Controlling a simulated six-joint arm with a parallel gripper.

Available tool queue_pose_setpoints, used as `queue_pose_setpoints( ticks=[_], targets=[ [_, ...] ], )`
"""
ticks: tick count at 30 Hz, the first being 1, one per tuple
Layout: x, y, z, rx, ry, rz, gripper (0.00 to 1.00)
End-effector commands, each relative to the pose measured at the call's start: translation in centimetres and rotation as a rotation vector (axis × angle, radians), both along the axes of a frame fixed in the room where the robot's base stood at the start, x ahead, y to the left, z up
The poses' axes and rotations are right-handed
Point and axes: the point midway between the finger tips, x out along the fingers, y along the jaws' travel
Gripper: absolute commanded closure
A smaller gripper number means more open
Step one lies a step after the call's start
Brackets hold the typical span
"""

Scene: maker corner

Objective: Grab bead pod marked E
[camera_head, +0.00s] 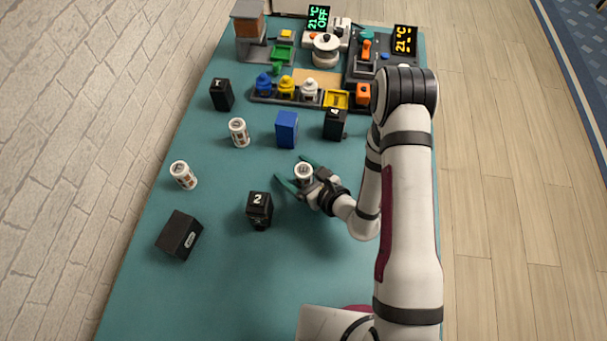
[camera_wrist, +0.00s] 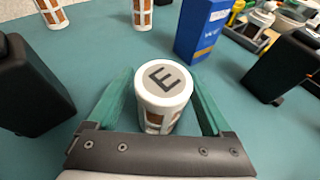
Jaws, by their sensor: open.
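The bead pod marked E (camera_wrist: 164,88) is a white cylinder with brown window patches and a dark E on its lid. It stands upright on the teal table between the green fingers of my gripper (camera_wrist: 163,103), seen in the wrist view. The fingers are spread on either side of it.
Two similar white pods stand to the left, one nearer (camera_head: 183,175) and one farther (camera_head: 239,132). A black block marked 2 (camera_head: 259,210) is left of my gripper. A blue box (camera_head: 287,129) stands behind. A black box (camera_head: 179,235) lies front left. The front table area is clear.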

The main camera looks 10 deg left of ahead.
Motion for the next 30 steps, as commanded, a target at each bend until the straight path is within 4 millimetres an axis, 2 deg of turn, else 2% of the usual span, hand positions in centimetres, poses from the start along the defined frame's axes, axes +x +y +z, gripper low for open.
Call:
queue_pose_setpoints(
  ticks=[1,2,12,15,24,27,30],
  targets=[
    [0.0,0.0,0.0,0.0,0.0,0.0,0.18],
    [0.0,0.0,0.0,0.0,0.0,0.0,0.23],
    [0.0,0.0,0.0,0.0,0.0,0.001,0.84],
    [0.0,0.0,0.0,0.001,0.0,0.001,1.0],
    [0.0,0.0,0.3,0.0,-0.001,0.001,1.0],
    [0.0,0.0,1.2,0.001,-0.002,0.0,1.0],
    [0.0,0.0,3.0,0.001,-0.004,0.002,1.0]
  ],
)
